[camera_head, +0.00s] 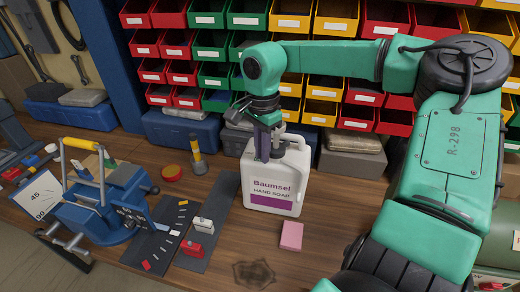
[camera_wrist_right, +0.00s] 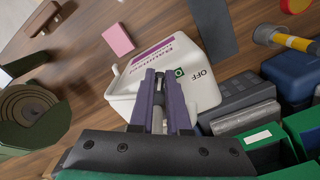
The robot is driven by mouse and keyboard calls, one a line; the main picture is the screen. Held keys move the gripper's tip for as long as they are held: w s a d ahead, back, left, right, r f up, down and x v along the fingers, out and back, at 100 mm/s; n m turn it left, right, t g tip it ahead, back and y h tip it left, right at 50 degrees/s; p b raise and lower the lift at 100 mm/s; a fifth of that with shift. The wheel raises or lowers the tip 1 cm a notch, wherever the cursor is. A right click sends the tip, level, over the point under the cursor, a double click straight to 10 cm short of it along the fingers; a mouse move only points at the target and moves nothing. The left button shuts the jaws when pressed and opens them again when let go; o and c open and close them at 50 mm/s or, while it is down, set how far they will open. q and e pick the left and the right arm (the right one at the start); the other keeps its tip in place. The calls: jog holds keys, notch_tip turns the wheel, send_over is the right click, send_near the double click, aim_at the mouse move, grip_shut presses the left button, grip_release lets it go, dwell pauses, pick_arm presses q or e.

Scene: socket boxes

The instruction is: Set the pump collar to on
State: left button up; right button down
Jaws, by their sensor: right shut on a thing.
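A white Baumsel hand soap jug (camera_head: 307,170) stands upright on the wooden bench. It also shows in the right wrist view (camera_wrist_right: 118,92). My right gripper (camera_head: 268,150) points down over the jug's top. In the right wrist view its purple fingers (camera_wrist_right: 160,90) are shut on the grey pump collar (camera_wrist_right: 158,97), which they mostly hide. A pale spout (camera_head: 291,138) sticks out to the right of the fingers. On the jug's top, the word OFF (camera_wrist_right: 201,75) is readable, and a green mark (camera_wrist_right: 179,71) beside it is partly covered by a finger. I cannot tell the collar's setting. My left gripper is not in view.
A pink block (camera_head: 291,236) lies in front of the jug. Dark strips with a red item (camera_head: 192,248) lie to its left, and a blue device with a yellow handle (camera_head: 100,205) stands farther left. Red, green and yellow bins (camera_head: 322,112) line the back.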

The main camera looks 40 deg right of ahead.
jog(key=shift+s+r+n, duration=0.1)
jog(key=shift+s+n, duration=0.1)
jog(key=shift+n, duration=0.3)
jog(key=c, duration=0.9)
grip_release()
jog(key=shift+s, duration=0.1)
notch_tip(320, 180, up, 15)
jog(key=shift+f+b, duration=0.2)
jog(key=shift+b, duration=0.3)
